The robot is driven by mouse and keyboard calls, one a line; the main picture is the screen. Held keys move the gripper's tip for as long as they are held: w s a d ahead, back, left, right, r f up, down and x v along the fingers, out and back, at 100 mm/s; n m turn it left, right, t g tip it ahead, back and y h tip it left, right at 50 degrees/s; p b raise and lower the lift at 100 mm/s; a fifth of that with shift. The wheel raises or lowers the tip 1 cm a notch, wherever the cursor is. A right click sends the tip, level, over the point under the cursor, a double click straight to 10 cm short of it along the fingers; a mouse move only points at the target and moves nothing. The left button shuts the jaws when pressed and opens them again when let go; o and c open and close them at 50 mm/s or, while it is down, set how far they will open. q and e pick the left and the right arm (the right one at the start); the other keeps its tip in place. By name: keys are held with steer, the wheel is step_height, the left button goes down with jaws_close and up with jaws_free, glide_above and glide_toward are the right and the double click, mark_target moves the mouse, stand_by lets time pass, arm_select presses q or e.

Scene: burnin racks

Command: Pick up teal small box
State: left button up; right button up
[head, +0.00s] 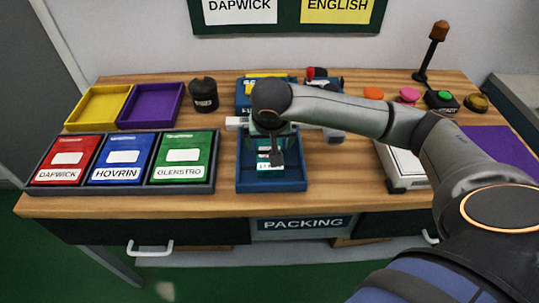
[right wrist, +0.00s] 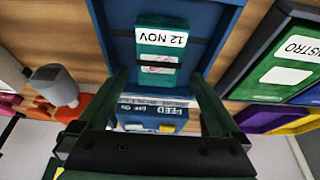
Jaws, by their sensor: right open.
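The teal small box (right wrist: 157,74) lies in a blue tray (head: 270,187), with a white label reading "12 NOV" in the right wrist view. In the head view only part of the teal box (head: 266,160) shows, under my right gripper (head: 272,157). My right gripper (right wrist: 167,100) is open and above the tray. Its two fingers stand apart, with the box beyond their tips and roughly between them in the wrist view. I cannot tell the exact height gap. My left gripper is not in view.
Left of the tray, a grey rack (head: 120,190) holds red, blue and green boxes. Yellow (head: 98,107) and purple (head: 150,106) trays and a dark canister (head: 203,95) stand behind. A blue box (right wrist: 150,117) sits behind the tray. Buttons and a white device (head: 402,165) are right.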

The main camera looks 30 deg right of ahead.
steer(key=x, duration=0.5)
steer(key=shift+d+f, duration=0.1)
steer(key=shift+f, duration=0.1)
steer(key=c, duration=1.2)
